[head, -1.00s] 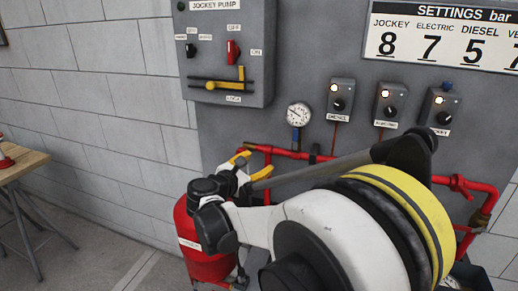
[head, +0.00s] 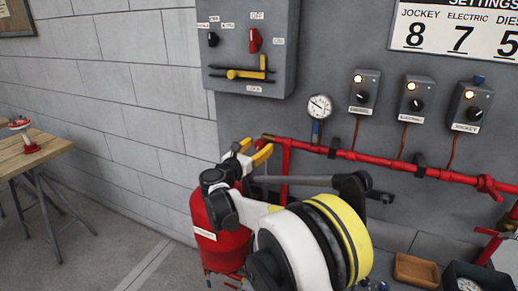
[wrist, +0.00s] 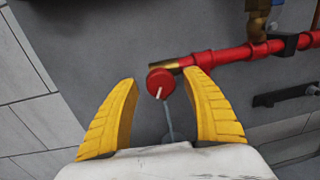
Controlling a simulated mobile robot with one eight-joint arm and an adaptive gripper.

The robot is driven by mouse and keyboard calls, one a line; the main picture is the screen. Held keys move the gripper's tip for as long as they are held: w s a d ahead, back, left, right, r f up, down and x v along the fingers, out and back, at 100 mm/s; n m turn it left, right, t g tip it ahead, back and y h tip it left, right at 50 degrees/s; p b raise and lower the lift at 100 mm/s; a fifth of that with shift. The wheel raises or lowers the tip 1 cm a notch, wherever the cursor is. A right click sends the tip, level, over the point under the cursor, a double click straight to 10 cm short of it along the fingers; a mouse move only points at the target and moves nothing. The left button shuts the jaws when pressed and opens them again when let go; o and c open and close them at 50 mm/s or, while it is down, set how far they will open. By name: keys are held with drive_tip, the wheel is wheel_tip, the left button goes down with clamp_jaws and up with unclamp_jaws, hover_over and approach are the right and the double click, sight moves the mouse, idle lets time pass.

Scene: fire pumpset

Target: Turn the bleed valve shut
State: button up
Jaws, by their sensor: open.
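A round red knob (wrist: 160,82) with a pale pointer, apparently the bleed valve, sits by the brass left end of the red pipe (wrist: 232,54) in the wrist view. A thin grey line runs down below it. My gripper (wrist: 162,78) is open, its yellow fingers on either side of the knob in the picture. Grey wall shows between fingers and knob, with no clear contact; depth is hard to tell. In the head view my gripper (head: 254,153) is at the pipe's left end, above the red cylinder (head: 218,225), and mostly hides the knob.
A pressure gauge (head: 319,107) and several switch boxes, one marked jockey (head: 470,107), are above the pipe (head: 400,165). A wooden table (head: 35,155) is at left. A brown tray (head: 416,270) is at lower right.

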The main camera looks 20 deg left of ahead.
drive_tip(key=shift+w, duration=0.2)
drive_tip(key=shift+c, duration=0.2)
drive_tip(key=c, duration=1.2)
